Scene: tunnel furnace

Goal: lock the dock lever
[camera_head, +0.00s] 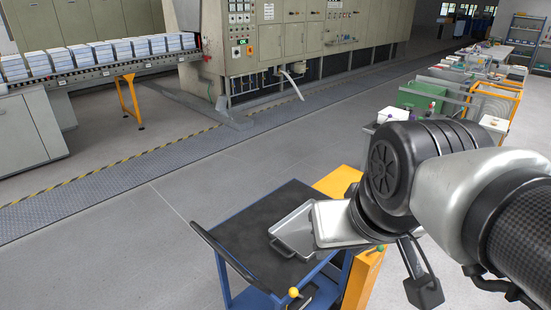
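A yellow ball knob (293,292), which looks like the end of the dock lever, shows at the front edge of a blue cart with a dark top (240,222). Its shaft and pivot are mostly hidden, so I cannot tell whether it is locked. An orange dock frame (364,278) with a small green light stands against the cart's right side. My arm comes in from the right, above the dock. A dark part that may be a finger of my gripper (422,286) hangs right of the dock, apart from the knob. Its opening cannot be made out.
A grey metal tray (294,232) lies on the cart top, partly behind my arm. The cart has a dark handle (222,250) at left. A furnace (290,40) and a conveyor with stacked blocks (100,75) stand behind. The floor left of the cart is clear.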

